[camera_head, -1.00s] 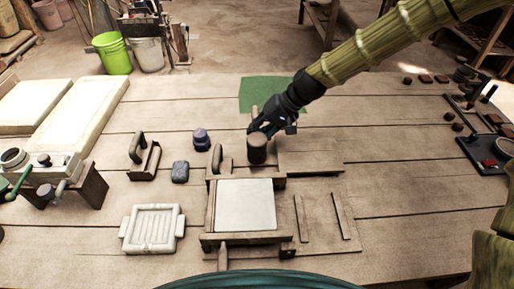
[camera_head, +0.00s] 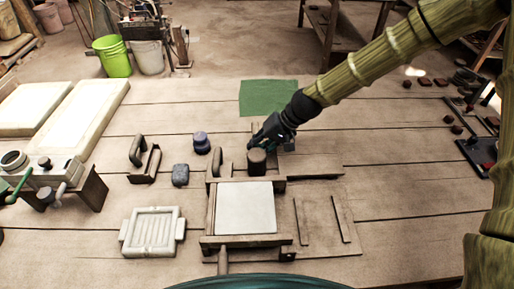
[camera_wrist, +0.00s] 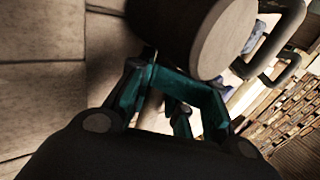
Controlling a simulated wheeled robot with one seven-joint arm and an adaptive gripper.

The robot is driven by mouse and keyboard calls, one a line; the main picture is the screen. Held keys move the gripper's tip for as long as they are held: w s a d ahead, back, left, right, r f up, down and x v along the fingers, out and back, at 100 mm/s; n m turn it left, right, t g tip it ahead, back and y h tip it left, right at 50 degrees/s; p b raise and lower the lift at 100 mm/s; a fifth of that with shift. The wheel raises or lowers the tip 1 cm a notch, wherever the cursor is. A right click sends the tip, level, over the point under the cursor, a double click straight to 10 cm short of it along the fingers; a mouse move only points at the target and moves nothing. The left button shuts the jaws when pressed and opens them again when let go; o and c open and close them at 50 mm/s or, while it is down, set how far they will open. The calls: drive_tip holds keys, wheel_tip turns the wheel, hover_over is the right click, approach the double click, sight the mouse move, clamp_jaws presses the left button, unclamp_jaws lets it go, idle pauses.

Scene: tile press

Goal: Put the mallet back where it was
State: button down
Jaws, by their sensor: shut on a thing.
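The mallet has a dark brown cylindrical head (camera_head: 257,161), just behind the wooden press frame (camera_head: 211,205) in the head view. My gripper (camera_head: 266,139) is shut on the mallet's handle, behind the head. In the wrist view the pale round end of the mallet head (camera_wrist: 228,40) shows just beyond the teal fingers (camera_wrist: 172,92). Most of the handle is hidden by the fingers. I cannot tell whether the head touches the table or hangs slightly above it.
A white tile (camera_head: 245,207) lies in the press frame. A dark jar (camera_head: 201,143), a grey-blue block (camera_head: 180,175) and handled tools (camera_head: 145,163) stand left. The table's right middle is clear.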

drive_tip(key=c, duration=1)
unclamp_jaws()
drive_tip(key=shift+c, duration=0.2)
drive_tip(key=shift+d+r, duration=0.3)
drive_tip(key=shift+r, duration=0.25)
drive_tip(key=v, duration=1.1)
